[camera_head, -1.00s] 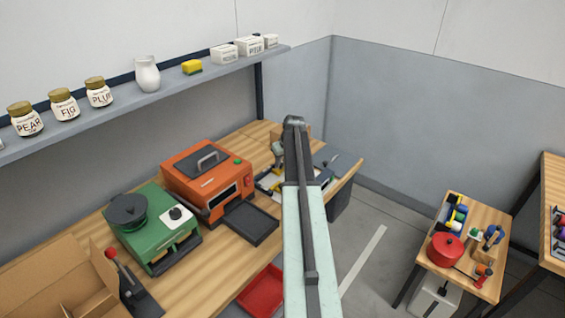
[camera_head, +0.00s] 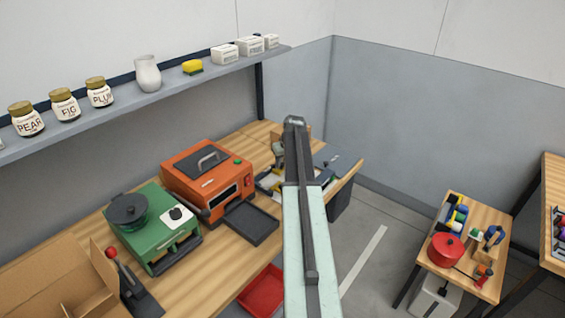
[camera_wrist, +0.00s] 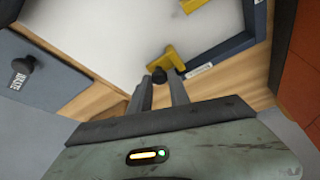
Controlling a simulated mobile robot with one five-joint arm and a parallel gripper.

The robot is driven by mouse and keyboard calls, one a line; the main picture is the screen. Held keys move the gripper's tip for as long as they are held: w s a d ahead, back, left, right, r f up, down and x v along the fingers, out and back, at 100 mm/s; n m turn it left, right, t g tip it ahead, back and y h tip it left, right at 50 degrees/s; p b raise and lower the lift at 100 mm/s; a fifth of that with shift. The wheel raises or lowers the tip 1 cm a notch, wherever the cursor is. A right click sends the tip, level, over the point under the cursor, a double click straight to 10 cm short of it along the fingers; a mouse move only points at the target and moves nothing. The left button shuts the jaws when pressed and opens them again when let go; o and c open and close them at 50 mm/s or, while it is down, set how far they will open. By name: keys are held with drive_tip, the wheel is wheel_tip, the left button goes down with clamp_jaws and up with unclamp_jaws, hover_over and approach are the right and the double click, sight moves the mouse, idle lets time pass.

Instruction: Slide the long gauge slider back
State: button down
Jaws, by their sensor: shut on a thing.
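In the wrist view, a white board (camera_wrist: 110,30) with a dark blue edge strip (camera_wrist: 222,52) lies on the wooden bench. A yellow slider piece (camera_wrist: 173,58) sits on it near the strip, with a dark knob (camera_wrist: 159,75) at its near end; I take this to be the long gauge slider. My gripper (camera_wrist: 160,84) is shut on the dark knob, a finger on each side. A second yellow piece (camera_wrist: 192,5) shows at the top edge. In the head view my arm hides most of the board and my fingertips.
A blue-grey panel with a black knob (camera_wrist: 25,64) is at left in the wrist view. A shelf (camera_head: 200,70) runs above.

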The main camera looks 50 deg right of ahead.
drive_tip(key=d, duration=0.5)
drive_tip(key=shift+w+d, duration=0.25)
drive_tip(key=shift+w, duration=0.05)
drive_tip(key=c, duration=1.2)
unclamp_jaws()
drive_tip(key=shift+c, duration=0.2)
drive_tip(key=shift+r, duration=0.1)
drive_tip(key=p+v, duration=0.7)
drive_tip(key=shift+s+r, duration=0.2)
drive_tip(key=shift+r, duration=0.15)
drive_tip(key=shift+a+f, duration=0.1)
